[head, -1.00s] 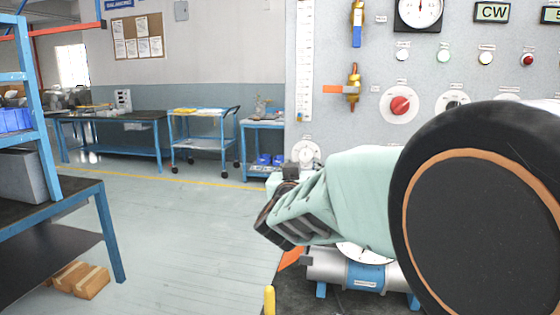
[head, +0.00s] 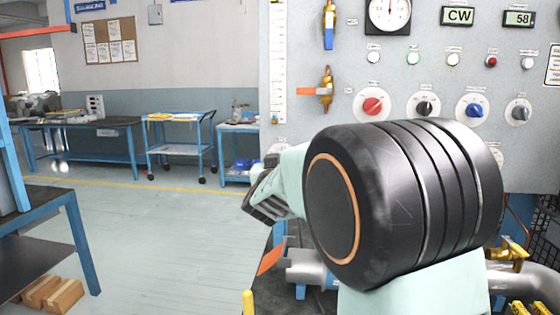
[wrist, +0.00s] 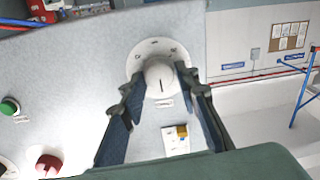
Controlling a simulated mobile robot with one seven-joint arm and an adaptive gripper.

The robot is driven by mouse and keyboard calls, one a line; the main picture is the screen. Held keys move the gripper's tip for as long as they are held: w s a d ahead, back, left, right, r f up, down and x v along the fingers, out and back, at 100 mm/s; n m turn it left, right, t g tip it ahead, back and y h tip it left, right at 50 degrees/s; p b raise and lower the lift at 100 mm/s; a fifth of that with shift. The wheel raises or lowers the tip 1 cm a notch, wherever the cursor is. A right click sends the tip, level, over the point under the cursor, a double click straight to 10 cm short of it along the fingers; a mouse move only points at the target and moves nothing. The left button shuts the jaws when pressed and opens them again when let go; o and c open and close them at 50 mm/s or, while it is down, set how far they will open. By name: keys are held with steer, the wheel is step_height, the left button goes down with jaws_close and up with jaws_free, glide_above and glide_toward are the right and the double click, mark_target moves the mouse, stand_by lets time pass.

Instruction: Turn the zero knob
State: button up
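The zero knob (wrist: 158,77) is a white round knob with a dark pointer line on a white marked dial, in the upper middle of the wrist view. In the head view only a sliver of its dial (head: 278,148) shows at the panel's left edge, above my arm. My gripper (wrist: 159,84) points at the knob, with one dark finger on each side of it. The fingers stand apart, and I see no clear contact with the knob. In the head view my gripper (head: 263,198) is partly hidden by my own arm.
The grey panel (head: 440,85) carries gauges, lamps and a row of knobs, including a red knob (head: 372,105). A valve with an orange handle (head: 308,91) sticks out at its left. Metal pipework (head: 305,268) lies below my arm.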

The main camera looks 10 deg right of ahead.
jaws_close()
steer(key=shift+f+m+b, duration=0.1)
steer(key=shift+m+b, duration=0.2)
steer(key=shift+b, duration=0.05)
steer(key=shift+d+f+m+h+b, duration=0.1)
steer(key=shift+m+h+b, duration=0.1)
steer(key=shift+m+b, duration=2.55)
steer(key=shift+f+m+h+b, duration=0.15)
steer(key=shift+m+b, duration=1.45)
steer(key=shift+m, duration=2.15)
steer(key=shift+r, duration=0.15)
steer(key=shift+o, duration=2.4)
jaws_free()
